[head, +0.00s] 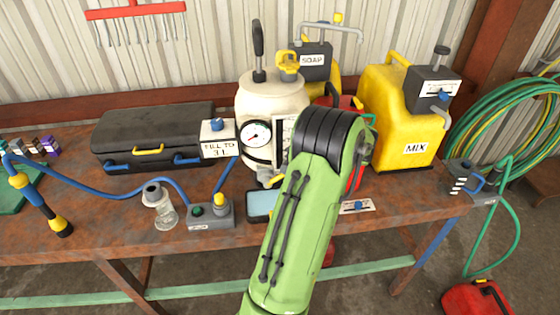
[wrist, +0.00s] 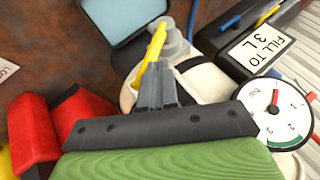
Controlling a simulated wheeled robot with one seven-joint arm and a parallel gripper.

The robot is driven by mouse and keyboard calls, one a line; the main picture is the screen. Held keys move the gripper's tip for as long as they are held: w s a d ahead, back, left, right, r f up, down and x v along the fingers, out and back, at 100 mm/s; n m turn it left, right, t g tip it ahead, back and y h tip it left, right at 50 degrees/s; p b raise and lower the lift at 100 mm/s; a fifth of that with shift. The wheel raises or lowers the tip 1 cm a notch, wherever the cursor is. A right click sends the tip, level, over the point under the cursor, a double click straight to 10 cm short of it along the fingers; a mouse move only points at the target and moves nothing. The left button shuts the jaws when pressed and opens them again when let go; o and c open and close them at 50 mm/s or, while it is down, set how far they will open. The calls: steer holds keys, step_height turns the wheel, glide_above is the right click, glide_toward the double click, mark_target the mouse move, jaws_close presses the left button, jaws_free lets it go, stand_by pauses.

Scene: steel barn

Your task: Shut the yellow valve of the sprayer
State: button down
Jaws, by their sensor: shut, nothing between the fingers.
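The sprayer (head: 262,103) is a cream tank with a black pump handle, a yellow cap and a round gauge (head: 257,133). It stands upright on the bench, partly behind my green arm. In the wrist view its gauge (wrist: 272,118) is at the right. The yellow valve (wrist: 151,55) is a thin lever at a grey fitting (wrist: 172,40) low on the tank. My gripper (wrist: 156,72) is shut and empty, its grey fingertips close beside or against the lever; I cannot tell if they touch. My arm hides the valve and gripper in the head view.
A small dark-framed tablet (head: 260,205) lies before the sprayer. Left are a grey switch box (head: 210,215), a glass jar (head: 160,205) and a dark case (head: 150,130). A yellow MIX container (head: 400,120) stands right. A red object (wrist: 60,125) is near my gripper.

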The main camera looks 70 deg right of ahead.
steer(key=s+f, duration=0.1)
steer(key=s+d+f+t, duration=0.1)
steer(key=f, duration=0.1)
steer(key=s+f+t, duration=0.1)
steer(key=shift+d+f+m+y, duration=0.15)
steer(key=shift+f+m+y, duration=0.25)
